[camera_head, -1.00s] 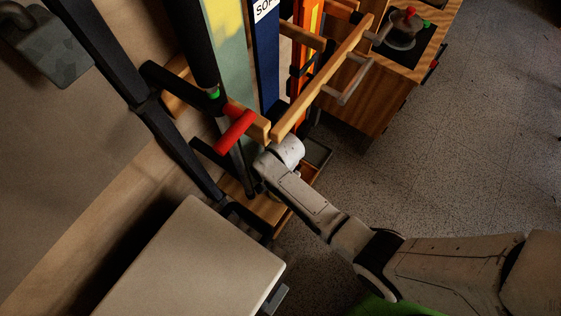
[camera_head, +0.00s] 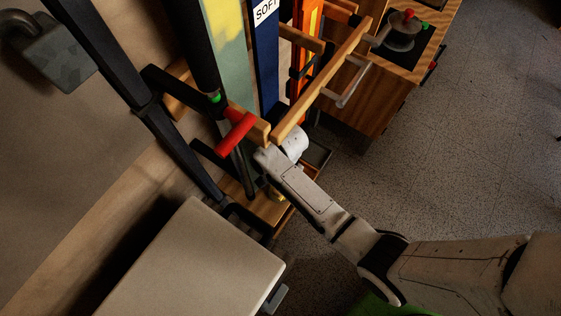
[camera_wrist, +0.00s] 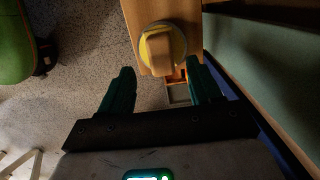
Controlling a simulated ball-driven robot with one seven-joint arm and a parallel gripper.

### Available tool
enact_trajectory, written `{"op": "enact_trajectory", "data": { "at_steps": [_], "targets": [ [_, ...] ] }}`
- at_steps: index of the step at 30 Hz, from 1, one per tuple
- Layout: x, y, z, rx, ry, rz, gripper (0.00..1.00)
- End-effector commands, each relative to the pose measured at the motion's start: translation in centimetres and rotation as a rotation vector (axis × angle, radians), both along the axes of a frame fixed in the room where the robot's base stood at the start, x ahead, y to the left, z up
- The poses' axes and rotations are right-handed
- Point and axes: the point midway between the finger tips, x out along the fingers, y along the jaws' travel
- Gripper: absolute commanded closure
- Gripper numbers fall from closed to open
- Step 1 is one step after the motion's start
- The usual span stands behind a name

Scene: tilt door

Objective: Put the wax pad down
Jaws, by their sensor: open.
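The wax pad (camera_wrist: 158,48), a round yellow piece with a tan block-like grip on top, rests on a wooden board (camera_wrist: 142,12) in the wrist view. My gripper (camera_wrist: 161,68) is open, with its two dark green fingers apart and nothing between them. The pad lies just beyond the fingertips, near the board's end, apart from the fingers as far as I can see. In the head view, a small yellow patch, likely the pad, shows on the low wooden board (camera_head: 262,208) beside my arm. My gripper is hidden there behind my wrist.
A wooden rack rail (camera_head: 322,80) and a red handle (camera_head: 235,132) stand close to my wrist. A blue board marked SOFT (camera_head: 266,60) is upright behind. A pale box top (camera_head: 185,265) is at the lower left. Speckled floor (camera_head: 470,130) is clear at the right.

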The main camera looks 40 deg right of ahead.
Motion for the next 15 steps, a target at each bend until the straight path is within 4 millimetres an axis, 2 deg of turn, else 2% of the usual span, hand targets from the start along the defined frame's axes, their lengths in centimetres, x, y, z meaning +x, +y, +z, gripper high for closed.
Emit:
{"op": "enact_trajectory", "data": {
  "at_steps": [1,6,10,15],
  "targets": [
    [0.1,-0.2,1.4,0.000,-0.003,0.000,0.37],
    [0.2,-0.5,4.1,0.001,-0.002,0.000,0.37],
    [0.2,-0.6,5.2,0.000,-0.001,-0.001,0.37],
    [0.2,-0.7,5.7,0.000,0.000,-0.001,0.37]
  ]
}}
